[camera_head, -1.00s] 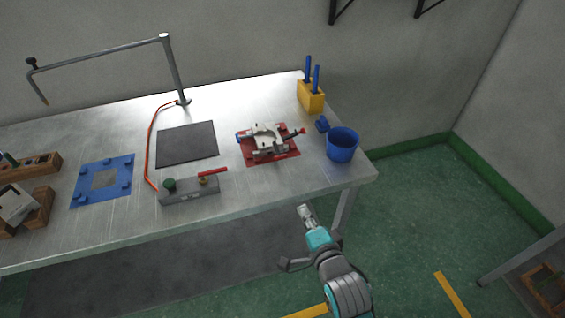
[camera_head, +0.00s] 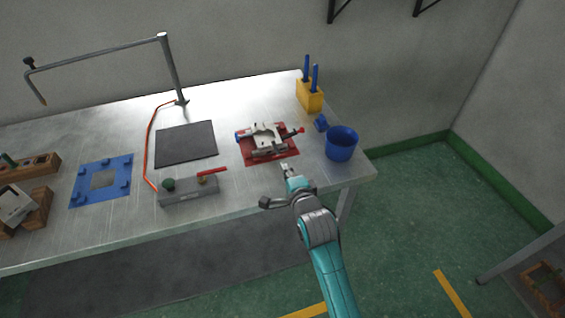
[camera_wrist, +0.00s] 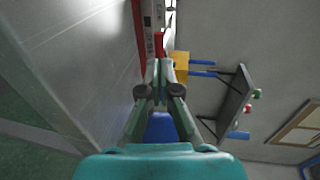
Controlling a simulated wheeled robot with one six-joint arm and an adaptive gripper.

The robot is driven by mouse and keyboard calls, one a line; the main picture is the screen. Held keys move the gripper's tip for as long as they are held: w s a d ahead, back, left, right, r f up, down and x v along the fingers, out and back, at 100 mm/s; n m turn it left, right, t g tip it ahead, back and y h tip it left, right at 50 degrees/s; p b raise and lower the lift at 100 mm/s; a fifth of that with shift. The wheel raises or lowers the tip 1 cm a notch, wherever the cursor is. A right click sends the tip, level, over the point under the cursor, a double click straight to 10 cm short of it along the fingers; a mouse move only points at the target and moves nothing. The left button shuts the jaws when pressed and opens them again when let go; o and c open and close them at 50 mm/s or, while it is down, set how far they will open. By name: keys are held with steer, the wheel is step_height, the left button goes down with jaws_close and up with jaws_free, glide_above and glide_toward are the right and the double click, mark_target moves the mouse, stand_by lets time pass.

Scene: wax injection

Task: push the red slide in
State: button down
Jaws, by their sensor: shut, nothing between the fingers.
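The metal mould fixture (camera_head: 264,138) sits on a red base plate (camera_head: 284,156) near the right end of the table. A red-tipped slide (camera_head: 299,131) sticks out of its right side, and a blue-ended part (camera_head: 240,135) shows on its left. My gripper (camera_head: 286,168) is shut and empty, just in front of the red plate, apart from the fixture. In the wrist view my gripper (camera_wrist: 160,66) points past a red part (camera_wrist: 159,42) beyond its fingertips. Only a strip of the fixture shows there.
A blue cup (camera_head: 341,144) stands to the right, with a small blue block (camera_head: 321,123) beside it. A yellow holder (camera_head: 310,97) with blue handles is behind. A grey valve block (camera_head: 188,191) lies to the left near the front edge.

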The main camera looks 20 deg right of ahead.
mark_target(277, 150)
steer(key=shift+w+f, duration=0.2)
steer(key=shift+w, duration=0.7)
steer(key=shift+w+f, duration=0.2)
steer(key=shift+w, duration=0.7)
